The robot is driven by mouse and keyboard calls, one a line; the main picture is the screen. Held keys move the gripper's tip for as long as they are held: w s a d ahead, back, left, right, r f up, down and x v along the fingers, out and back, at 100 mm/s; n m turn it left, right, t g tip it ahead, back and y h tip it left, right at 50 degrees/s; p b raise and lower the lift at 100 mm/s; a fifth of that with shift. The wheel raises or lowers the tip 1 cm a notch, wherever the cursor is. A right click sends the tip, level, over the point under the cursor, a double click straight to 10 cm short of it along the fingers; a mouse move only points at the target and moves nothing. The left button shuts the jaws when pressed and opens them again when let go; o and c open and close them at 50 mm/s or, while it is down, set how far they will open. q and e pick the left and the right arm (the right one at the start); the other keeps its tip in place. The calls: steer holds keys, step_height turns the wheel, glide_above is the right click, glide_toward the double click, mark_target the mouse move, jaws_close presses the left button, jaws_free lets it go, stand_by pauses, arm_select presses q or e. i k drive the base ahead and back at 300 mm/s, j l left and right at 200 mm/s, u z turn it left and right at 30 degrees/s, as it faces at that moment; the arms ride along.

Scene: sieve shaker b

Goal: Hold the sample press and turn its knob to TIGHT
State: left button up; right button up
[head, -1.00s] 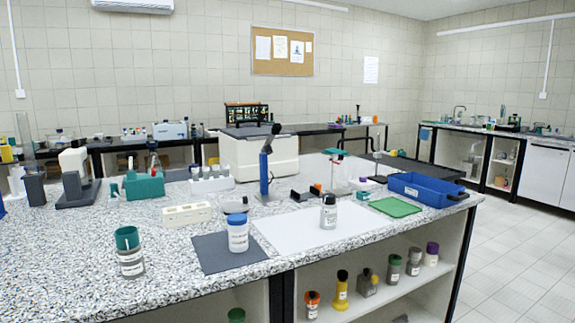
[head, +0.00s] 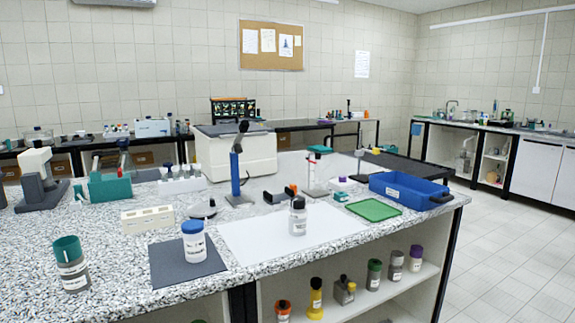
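I cannot tell for sure which device is the sample press, and no TIGHT mark can be read. A blue upright device (head: 236,172) with a black angled top stands on the speckled bench, in front of a large white box. A white and dark grey device (head: 38,182) stands at the bench's left end. A small black device with an orange part (head: 281,195) lies right of the blue upright. Neither of my grippers is in view.
A blue-lidded jar (head: 194,243) stands on a dark mat. A teal-capped jar (head: 71,265) is at front left. A blue tray (head: 408,188) and green tray (head: 374,210) lie at right. Open floor lies right of the bench.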

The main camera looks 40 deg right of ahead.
mark_target(296, 202)
steer(key=l+u, duration=0.15)
steer(key=l, duration=0.4)
steer(key=k+l+u, duration=0.15)
steer(key=l, duration=0.35)
steer(key=k+l+u, duration=0.15)
steer(key=l, duration=0.35)
steer(key=k+l, duration=0.1)
steer(key=l, duration=0.35)
steer(key=k+l, duration=0.1)
steer(key=l, duration=0.4)
steer(key=l+u, duration=0.1)
steer(key=l, duration=0.35)
steer(key=k+l, duration=0.2)
steer(key=l, duration=0.3)
steer(key=k+l, duration=0.1)
steer(key=l, duration=0.35)
